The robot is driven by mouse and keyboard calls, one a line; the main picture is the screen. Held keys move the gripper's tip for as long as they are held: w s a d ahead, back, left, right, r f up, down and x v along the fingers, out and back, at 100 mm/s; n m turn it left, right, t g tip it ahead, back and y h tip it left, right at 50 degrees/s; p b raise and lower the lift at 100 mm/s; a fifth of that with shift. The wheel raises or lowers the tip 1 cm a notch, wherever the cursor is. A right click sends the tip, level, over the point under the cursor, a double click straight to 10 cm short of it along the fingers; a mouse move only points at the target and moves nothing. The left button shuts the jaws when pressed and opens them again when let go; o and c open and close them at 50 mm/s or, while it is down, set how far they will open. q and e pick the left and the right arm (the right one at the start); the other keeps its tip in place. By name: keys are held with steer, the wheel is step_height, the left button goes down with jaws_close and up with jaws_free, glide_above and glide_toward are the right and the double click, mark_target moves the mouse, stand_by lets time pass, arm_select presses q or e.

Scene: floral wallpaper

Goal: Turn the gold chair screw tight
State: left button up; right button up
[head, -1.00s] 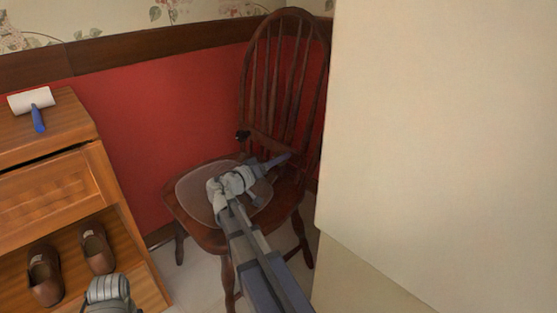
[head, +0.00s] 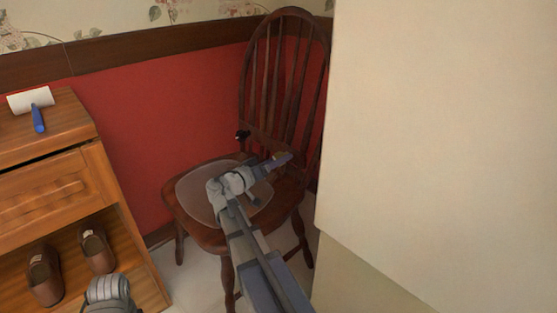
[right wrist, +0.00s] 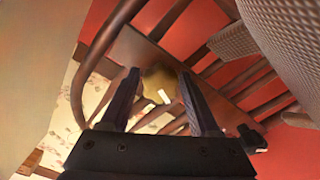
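A dark wooden chair (head: 285,75) with a spindle back stands in the corner. The gold screw (right wrist: 158,84) shows in the right wrist view against the chair's wood, with a pale mark on its face. In the head view it is a small gold patch (head: 279,156) at my right gripper (head: 284,159). In the right wrist view the fingers of my right gripper (right wrist: 160,88) stand apart on either side of the screw. Small gaps seem to show beside it; contact is not clear. My left gripper is out of view; only a grey part of that arm shows.
A wooden cabinet (head: 45,195) with a lint roller (head: 37,112) on top and brown shoes (head: 96,250) below stands at left. A pale wall or panel (head: 440,130) fills the right. A small black piece (head: 242,136) is at the chair back.

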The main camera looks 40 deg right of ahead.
steer(key=shift+o, duration=1.2)
steer(key=shift+a, duration=0.1)
steer(key=a, duration=0.7)
steer(key=shift+s+a, duration=0.25)
steer(key=shift+a, duration=0.1)
